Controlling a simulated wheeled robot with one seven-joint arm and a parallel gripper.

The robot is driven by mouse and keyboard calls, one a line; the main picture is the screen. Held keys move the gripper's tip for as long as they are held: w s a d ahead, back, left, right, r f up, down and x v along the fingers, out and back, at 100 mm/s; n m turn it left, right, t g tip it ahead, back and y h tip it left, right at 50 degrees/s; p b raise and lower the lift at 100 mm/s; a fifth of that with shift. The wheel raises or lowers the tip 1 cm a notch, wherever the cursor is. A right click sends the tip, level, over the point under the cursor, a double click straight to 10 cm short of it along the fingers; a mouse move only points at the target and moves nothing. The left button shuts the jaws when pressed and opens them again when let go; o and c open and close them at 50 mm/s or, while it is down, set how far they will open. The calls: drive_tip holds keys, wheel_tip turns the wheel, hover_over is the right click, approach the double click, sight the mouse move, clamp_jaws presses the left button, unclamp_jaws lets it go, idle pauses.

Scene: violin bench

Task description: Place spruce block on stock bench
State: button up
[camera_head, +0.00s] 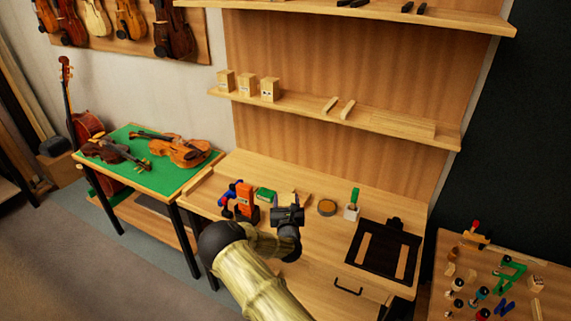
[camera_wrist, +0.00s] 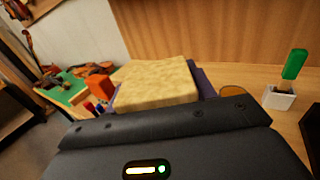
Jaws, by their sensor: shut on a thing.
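My gripper (camera_head: 288,214) is over the wooden bench (camera_head: 395,203) that stands below the shelves. In the wrist view it is shut on a pale spruce block (camera_wrist: 158,82), which sits just beyond the dark gripper body with a finger at each side. In the head view the block is largely hidden by my gripper and arm. I cannot tell whether the block touches the bench top. The bench surface is wooden and partly covered with items.
A green table (camera_head: 150,165) with violins stands left.

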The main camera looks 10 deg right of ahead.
drive_tip(key=s+d+f+b, duration=0.3)
drive_tip(key=s+f, duration=0.7)
drive_tip(key=f, duration=0.1)
drive_tip(key=s+d+n+y+b, duration=0.1)
drive_tip(key=s+b, duration=0.1)
drive_tip(key=s, duration=0.8)
drive_tip(key=shift+d+f+y, duration=0.25)
drive_tip(key=shift+y, duration=0.15)
drive_tip(key=shift+w+d, duration=0.1)
drive_tip(key=shift+d, duration=0.05)
